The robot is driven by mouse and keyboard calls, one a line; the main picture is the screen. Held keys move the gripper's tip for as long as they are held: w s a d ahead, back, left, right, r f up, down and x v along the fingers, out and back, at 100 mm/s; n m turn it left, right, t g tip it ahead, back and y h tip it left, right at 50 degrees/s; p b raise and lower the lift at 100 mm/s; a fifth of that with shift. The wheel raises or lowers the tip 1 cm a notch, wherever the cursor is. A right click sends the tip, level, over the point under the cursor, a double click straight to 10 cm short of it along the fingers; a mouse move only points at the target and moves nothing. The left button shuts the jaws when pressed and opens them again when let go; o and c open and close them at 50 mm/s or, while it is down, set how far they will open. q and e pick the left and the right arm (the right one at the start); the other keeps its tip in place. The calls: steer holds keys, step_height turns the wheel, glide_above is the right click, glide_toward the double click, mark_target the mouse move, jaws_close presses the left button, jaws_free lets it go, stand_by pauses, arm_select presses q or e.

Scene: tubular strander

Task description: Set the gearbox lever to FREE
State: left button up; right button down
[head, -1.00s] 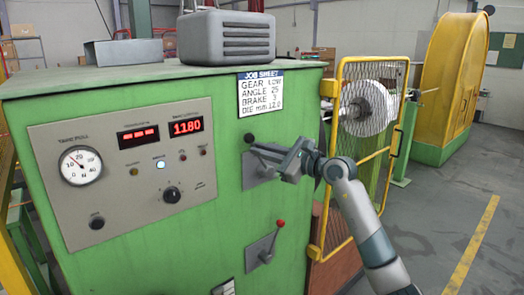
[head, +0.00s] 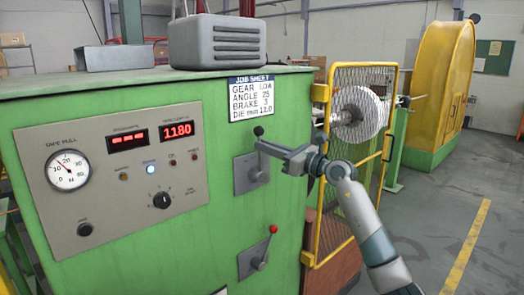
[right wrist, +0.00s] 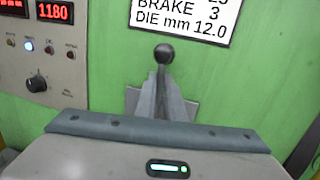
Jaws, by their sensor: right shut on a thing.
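The gearbox lever, seemingly the upper lever with a black knob (head: 258,131), is on its grey plate (head: 250,172) on the green cabinet front. It leans slightly right of upright in the head view. My right gripper (head: 264,148) is shut on its shaft just below the knob, reaching in from the right. In the right wrist view the black knob (right wrist: 165,53) stands above the closed fingers (right wrist: 163,100), which hide most of the shaft and plate. Any position markings are hidden or unreadable. My left gripper is not in view.
A second lever with a red knob (head: 273,229) sits below. The job sheet (head: 251,99) is above the upper lever, reading GEAR LOW. A control panel (head: 122,180) is to the left. A yellow mesh guard (head: 345,220) stands close to the right, behind my right arm.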

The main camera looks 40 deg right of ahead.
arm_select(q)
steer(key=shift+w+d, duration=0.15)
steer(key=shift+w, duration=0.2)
arm_select(e)
steer(key=shift+d, duration=0.2)
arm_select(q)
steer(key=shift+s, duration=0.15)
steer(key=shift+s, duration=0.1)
arm_select(e)
steer(key=c, duration=1.8)
jaws_free()
steer(key=shift+c, duration=0.2)
